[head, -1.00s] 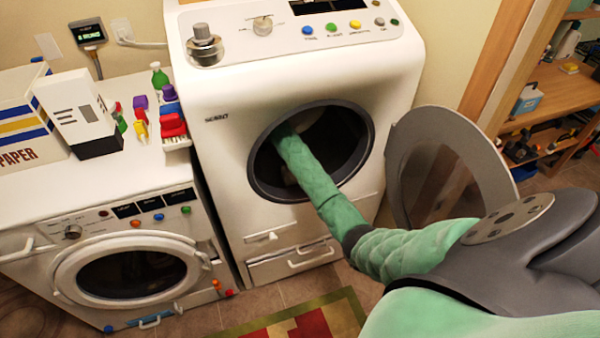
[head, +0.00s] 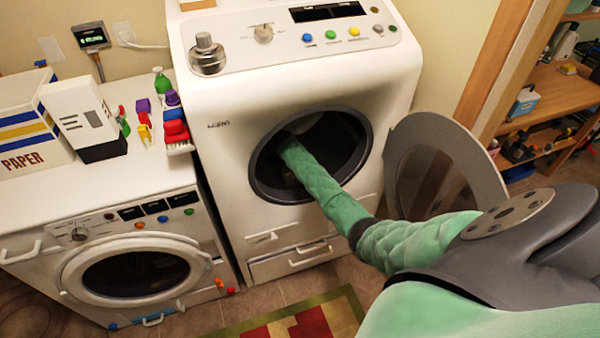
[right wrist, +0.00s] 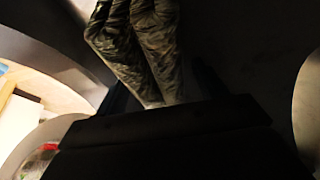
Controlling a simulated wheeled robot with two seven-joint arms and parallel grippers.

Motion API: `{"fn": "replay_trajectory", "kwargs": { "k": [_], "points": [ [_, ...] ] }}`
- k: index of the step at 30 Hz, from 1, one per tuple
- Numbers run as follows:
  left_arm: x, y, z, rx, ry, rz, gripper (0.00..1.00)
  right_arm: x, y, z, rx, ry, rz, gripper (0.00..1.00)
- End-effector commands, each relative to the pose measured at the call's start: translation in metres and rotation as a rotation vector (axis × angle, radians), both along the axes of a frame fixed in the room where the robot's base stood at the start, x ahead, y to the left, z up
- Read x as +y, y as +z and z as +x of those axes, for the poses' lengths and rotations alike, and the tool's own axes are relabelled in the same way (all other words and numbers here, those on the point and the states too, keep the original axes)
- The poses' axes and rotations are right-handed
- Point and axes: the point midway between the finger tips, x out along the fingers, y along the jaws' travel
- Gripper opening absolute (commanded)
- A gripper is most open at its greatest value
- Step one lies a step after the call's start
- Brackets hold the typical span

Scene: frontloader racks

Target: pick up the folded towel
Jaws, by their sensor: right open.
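A patterned green-brown cloth (right wrist: 138,45), which looks like the folded towel, hangs in two long folds in the dark drum in the right wrist view. My right gripper (right wrist: 160,118) is a dark shape just below the cloth and looks open. I cannot tell whether the cloth is between its fingers or touching them. In the head view my right arm reaches through the round door opening of the tall white washer (head: 285,85), and the drum hides the gripper. The towel cannot be made out in that view. My left gripper is out of view.
The washer's round door (head: 440,165) stands open at the right, close to my forearm. A lower white machine (head: 130,270) with its door shut stands at the left, with boxes and small bottles on top. A wooden shelf (head: 555,100) is at the right.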

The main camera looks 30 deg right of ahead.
Motion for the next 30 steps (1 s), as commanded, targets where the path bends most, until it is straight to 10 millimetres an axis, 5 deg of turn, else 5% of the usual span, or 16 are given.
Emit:
{"fn": "replay_trajectory", "kwargs": {
  "k": [30],
  "points": [
    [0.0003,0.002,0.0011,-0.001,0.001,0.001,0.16,-0.0002,-0.0049,-0.0002,0.001,0.0,-0.001,0.67]
  ]
}}
